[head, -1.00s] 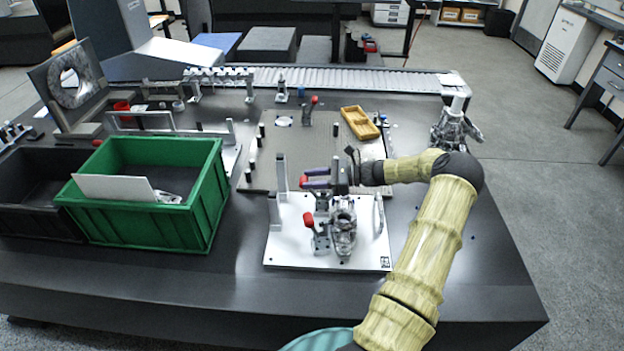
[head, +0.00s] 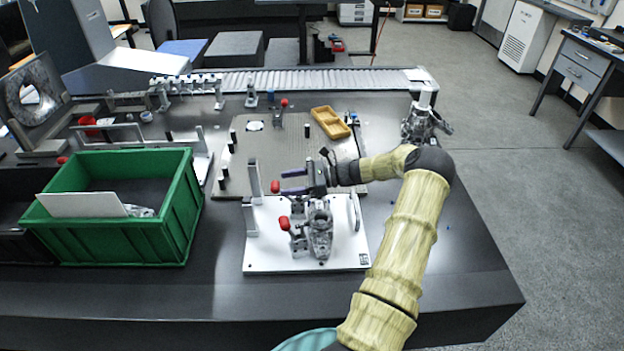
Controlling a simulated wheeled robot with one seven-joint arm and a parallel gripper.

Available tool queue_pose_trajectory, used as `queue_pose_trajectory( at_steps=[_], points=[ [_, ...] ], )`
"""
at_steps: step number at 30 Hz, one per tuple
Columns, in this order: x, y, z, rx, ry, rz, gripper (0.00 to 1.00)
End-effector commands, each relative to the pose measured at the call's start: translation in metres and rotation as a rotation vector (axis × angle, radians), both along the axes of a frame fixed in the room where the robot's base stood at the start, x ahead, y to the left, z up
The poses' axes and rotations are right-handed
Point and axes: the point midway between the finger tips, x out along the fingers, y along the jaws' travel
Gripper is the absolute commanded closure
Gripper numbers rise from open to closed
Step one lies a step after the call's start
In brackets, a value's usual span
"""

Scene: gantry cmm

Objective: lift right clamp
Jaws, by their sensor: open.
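A white fixture plate (head: 270,262) lies on the dark table, with a grey metal casting (head: 320,232) on it. A clamp with a red-tipped handle (head: 284,223) stands at the casting's left side. A second red handle tip (head: 276,187) shows farther back, just off the ends of my fingers; I cannot tell for sure which of the two belongs to the right clamp. My gripper (head: 284,182) is open, level and pointing left above the back of the plate. Its two dark fingers lie close to the back red tip. Contact cannot be told, and my gripper hides the clamp body there.
Upright posts (head: 255,182) stand at the plate's back left. A green bin (head: 120,245) is to the left. Behind lies a grey perforated plate (head: 225,150) with pegs and a yellow tray (head: 329,122). The table right of my arm is mostly clear.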

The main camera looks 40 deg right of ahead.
Motion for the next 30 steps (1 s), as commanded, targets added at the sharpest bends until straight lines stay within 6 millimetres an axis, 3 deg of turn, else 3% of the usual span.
queue_pose_trajectory(
  at_steps=[24,30],
  points=[
    [-0.084,-0.122,0.025,-0.005,0.001,-0.008,0.4],
    [-0.096,-0.138,0.029,-0.003,0.001,-0.006,0.4]
  ],
)
